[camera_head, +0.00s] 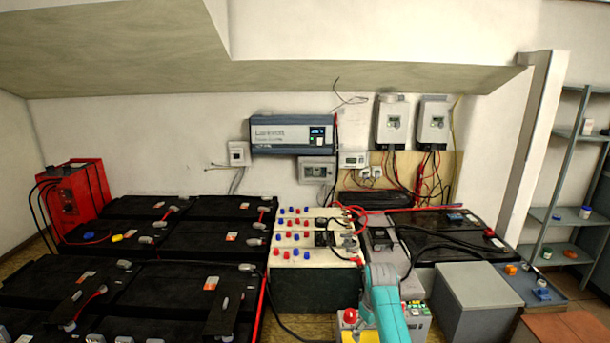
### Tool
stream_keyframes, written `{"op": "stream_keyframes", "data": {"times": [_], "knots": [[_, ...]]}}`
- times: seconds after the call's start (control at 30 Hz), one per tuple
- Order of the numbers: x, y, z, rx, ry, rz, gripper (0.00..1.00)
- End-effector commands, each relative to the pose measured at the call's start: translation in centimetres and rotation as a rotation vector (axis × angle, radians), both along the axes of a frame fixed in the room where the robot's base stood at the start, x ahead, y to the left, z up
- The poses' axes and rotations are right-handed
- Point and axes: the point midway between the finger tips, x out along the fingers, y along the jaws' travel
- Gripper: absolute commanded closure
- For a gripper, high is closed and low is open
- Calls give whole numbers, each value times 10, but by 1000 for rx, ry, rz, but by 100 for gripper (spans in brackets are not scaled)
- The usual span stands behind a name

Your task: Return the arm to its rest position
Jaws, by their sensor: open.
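My arm shows as a teal link rising from the bottom edge, right of centre, in the head view. Its rounded upper end stands in front of the right edge of the white-topped battery bank (290,262). I cannot make out my gripper or its fingers; the end of the arm is not visible. I see nothing held.
Large black batteries (150,283) fill the left floor, with a red unit (73,195) behind. A grey box (474,300) stands right of my arm. A blue-grey inverter (292,135) hangs on the wall. Metal shelves (560,217) stand far right.

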Motion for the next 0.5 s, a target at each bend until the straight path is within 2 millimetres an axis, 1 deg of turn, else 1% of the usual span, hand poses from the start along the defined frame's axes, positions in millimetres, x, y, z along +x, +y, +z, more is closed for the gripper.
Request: {"op": "stream_keyframes", "data": {"times": [0.03, 0.17, 0.2, 0.27, 0.3, 0.4, 0.5], "knots": [[-7, 0, -15, 1, -10, -5, 13], [-26, 0, -54, 5, -56, -28, 13], [-33, 0, -68, 6, -73, -34, 13], [-45, 0, -87, 9, -103, -47, 13], [-54, 0, -99, 11, -122, -56, 13], [-77, 1, -128, 18, -169, -75, 13], [-102, 1, -153, 24, -215, -95, 13]]}}
